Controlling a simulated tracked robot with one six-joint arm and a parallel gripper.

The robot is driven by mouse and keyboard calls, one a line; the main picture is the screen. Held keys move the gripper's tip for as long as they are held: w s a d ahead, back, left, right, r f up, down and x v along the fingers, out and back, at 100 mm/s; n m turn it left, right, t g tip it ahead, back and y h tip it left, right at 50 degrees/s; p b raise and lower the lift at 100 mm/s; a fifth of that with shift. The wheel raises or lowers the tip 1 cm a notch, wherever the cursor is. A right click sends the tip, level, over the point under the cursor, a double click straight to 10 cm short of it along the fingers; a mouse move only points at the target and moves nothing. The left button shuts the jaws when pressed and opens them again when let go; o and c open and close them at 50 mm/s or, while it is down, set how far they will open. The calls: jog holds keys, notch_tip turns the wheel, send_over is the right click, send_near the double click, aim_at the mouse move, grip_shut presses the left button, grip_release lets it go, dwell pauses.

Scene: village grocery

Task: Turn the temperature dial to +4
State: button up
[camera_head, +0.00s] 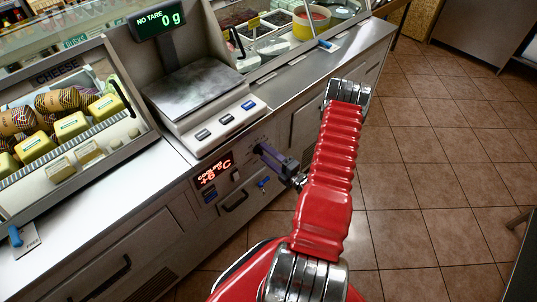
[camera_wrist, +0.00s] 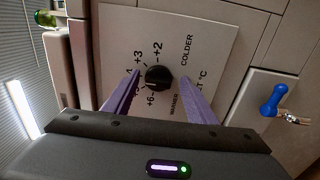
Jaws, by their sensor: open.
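The temperature dial (camera_wrist: 158,77) is a small round black knob on a pale panel (camera_wrist: 205,40), in the wrist view. Printed marks +2, +3 and +6 and the words COLDER and WARMER surround it. Marks between +3 and +6 are partly covered by the left finger. The dial's pointer is too small to read surely. My gripper (camera_wrist: 160,75) is open, its two purple fingers on either side of the dial; I cannot tell whether they touch it. In the head view my gripper (camera_head: 258,149) is at the counter front, hiding the dial. The red display (camera_head: 213,173) appears to read +6 °C.
A blue-headed key (camera_wrist: 273,101) sits in a plate right of the panel. A drawer handle (camera_head: 234,201) sticks out below the display. The scale (camera_head: 195,90) and the cheese case (camera_head: 60,115) are above and left.

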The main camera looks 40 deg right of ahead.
jog(key=shift+s, duration=0.1)
jog(key=s, duration=1.3)
jog(key=shift+s+d, duration=0.15)
jog(key=shift+s, duration=0.15)
dwell(0.6)
